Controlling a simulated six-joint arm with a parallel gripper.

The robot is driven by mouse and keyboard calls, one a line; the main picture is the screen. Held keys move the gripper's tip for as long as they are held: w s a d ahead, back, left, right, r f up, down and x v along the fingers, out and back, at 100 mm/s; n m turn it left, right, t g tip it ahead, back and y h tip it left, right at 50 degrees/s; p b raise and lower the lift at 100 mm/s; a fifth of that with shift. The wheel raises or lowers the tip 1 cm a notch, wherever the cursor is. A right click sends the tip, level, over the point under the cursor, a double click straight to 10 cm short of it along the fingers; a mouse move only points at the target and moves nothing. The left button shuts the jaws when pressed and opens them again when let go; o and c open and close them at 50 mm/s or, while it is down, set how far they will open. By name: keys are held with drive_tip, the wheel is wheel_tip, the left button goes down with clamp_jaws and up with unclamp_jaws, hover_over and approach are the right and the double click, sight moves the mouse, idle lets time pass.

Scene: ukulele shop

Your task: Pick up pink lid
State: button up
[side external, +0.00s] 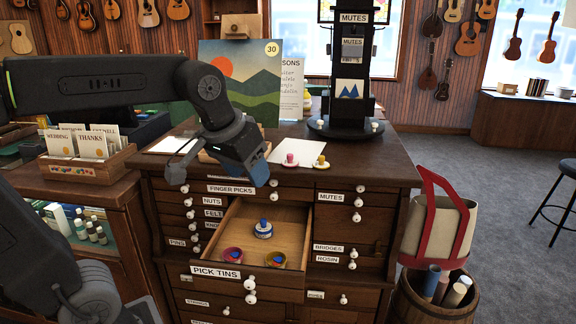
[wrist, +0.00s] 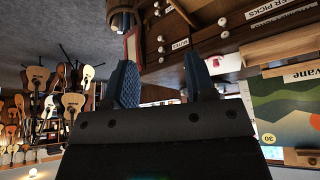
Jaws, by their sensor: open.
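The pink lid (side external: 290,161), a small pale disc with a pink knob, sits on the wooden cabinet top beside a similar lid with a yellow knob (side external: 321,162). My gripper (side external: 257,168) is over the cabinet's front edge, left of the pink lid and apart from it. Its two blue fingers (wrist: 163,80) are open in the wrist view, with nothing clearly held between them.
Behind the lids stand a black display tower (side external: 348,100) and a landscape picture (side external: 243,80).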

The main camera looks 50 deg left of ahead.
drive_tip(key=w+a+r+n+g+y, duration=0.1)
drive_tip(key=w+a+r+n, duration=0.15)
drive_tip(key=w, duration=0.45)
drive_tip(key=w+a+r+n+y, duration=0.1)
drive_tip(key=w+a+r+n, duration=0.1)
drive_tip(key=w+a, duration=0.35)
drive_tip(key=n+g, duration=0.2)
drive_tip(key=n, duration=0.4)
approach(290, 155)
drive_tip(key=f, duration=0.1)
drive_tip(key=w+f, duration=0.1)
drive_tip(key=f, duration=0.1)
drive_tip(key=shift+w+a+f+y, duration=0.25)
drive_tip(key=shift+w+a+y, duration=0.1)
drive_tip(key=shift+a+y, duration=0.05)
drive_tip(key=shift+s+x, duration=0.2)
drive_tip(key=shift+x, duration=1.25)
drive_tip(key=shift+s+x, duration=0.25)
drive_tip(key=shift+x, duration=1.2)
drive_tip(key=shift+c, duration=0.3)
clamp_jaws()
